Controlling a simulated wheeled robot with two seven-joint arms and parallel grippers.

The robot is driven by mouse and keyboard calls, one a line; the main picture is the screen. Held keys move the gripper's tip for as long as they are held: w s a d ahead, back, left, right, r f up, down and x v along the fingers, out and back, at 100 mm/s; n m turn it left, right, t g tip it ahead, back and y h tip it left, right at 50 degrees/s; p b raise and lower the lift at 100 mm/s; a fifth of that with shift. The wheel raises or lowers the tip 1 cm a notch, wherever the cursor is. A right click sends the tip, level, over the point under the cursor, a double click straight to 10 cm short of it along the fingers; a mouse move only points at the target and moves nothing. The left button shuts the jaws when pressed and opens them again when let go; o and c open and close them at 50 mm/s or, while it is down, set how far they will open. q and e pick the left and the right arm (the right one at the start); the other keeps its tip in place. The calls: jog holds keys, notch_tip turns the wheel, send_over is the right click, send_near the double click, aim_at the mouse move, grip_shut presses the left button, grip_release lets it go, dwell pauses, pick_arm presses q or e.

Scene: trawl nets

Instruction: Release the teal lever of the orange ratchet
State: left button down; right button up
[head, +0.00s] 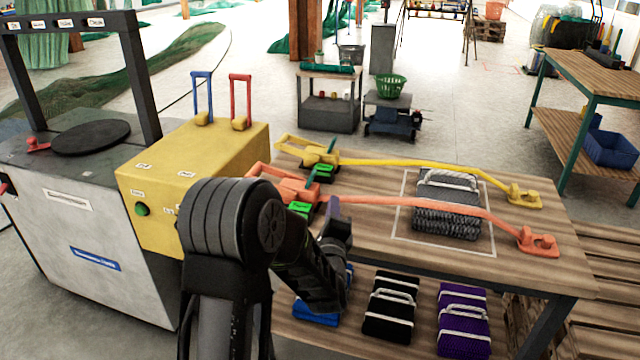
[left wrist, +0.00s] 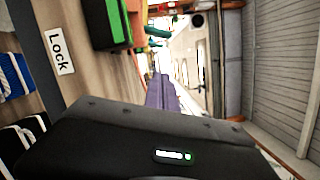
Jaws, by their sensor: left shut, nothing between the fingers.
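The orange ratchet (head: 290,190) sits at the left end of the wooden table, its orange strap (head: 440,205) running right to an orange end hook (head: 538,241). A teal lever (head: 312,188) stands up at the ratchet, close to a green block (head: 300,209). My left gripper (head: 333,207) is shut and empty, just right of the ratchet and apart from the lever as far as I can tell. In the left wrist view its purple-grey fingers (left wrist: 161,92) point toward a teal piece (left wrist: 158,31), with the green block (left wrist: 110,24) to the left. My right gripper is not in view.
A yellow ratchet (head: 308,150) with its strap lies just behind. A yellow box (head: 190,165) with red and blue levers stands left. Black (head: 388,312) and purple (head: 463,318) bundles lie on the lower shelf.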

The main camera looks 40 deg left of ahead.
aim_at(311, 179)
pick_arm(q)
jog(key=x, duration=0.5)
jog(key=shift+w+a, duration=0.2)
jog(key=shift+w, duration=0.05)
jog(key=shift+s+a+r, duration=0.15)
jog(key=shift+a+r, duration=0.1)
jog(key=shift+a, duration=0.35)
jog(key=shift+s+a+r, duration=0.15)
jog(key=shift+a+r, duration=0.1)
jog(key=shift+a, duration=0.35)
jog(key=shift+s+a+r, duration=0.1)
jog(key=shift+a+r, duration=0.1)
jog(key=shift+a, duration=0.4)
jog(key=shift+s+a+r+n, duration=0.1)
jog(key=shift+a+r+n, duration=0.2)
jog(key=shift+n, duration=0.4)
jog(key=shift+s+a+r+n+g+p, duration=0.15)
jog(key=shift+r+n+g+p, duration=0.1)
jog(key=shift+n, duration=0.3)
jog(key=shift+a+r+n+g+p, duration=0.15)
jog(key=shift+n+g, duration=0.1)
jog(key=shift+n, duration=0.3)
jog(key=n, duration=0.1)
jog(key=a+n, duration=0.1)
jog(key=n, duration=0.1)
jog(key=shift+s+a+r+n+g+h, duration=0.3)
jog(key=shift+a+n+g, duration=0.05)
jog(key=shift+n+g, duration=0.05)
